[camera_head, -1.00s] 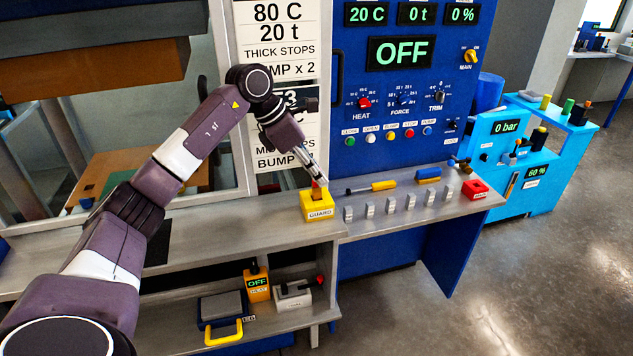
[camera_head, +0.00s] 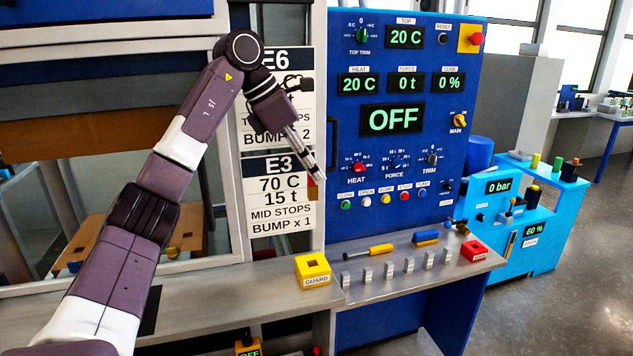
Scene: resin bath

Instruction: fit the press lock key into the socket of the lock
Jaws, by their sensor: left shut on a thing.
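My left gripper (camera_head: 313,176) is shut on a small red key (camera_head: 311,182), mostly hidden by the fingers. It is raised above the shelf, in front of the right edge of the recipe signs. My right gripper is not in view.
Several grey blocks (camera_head: 388,270) stand in a row on the shelf (camera_head: 418,287). A yellow-handled tool (camera_head: 380,249), a blue block (camera_head: 426,236) and a red block (camera_head: 474,251) lie behind or beside them. Panel knobs such as the red HEAT knob (camera_head: 358,167) stick out between gripper and lock.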

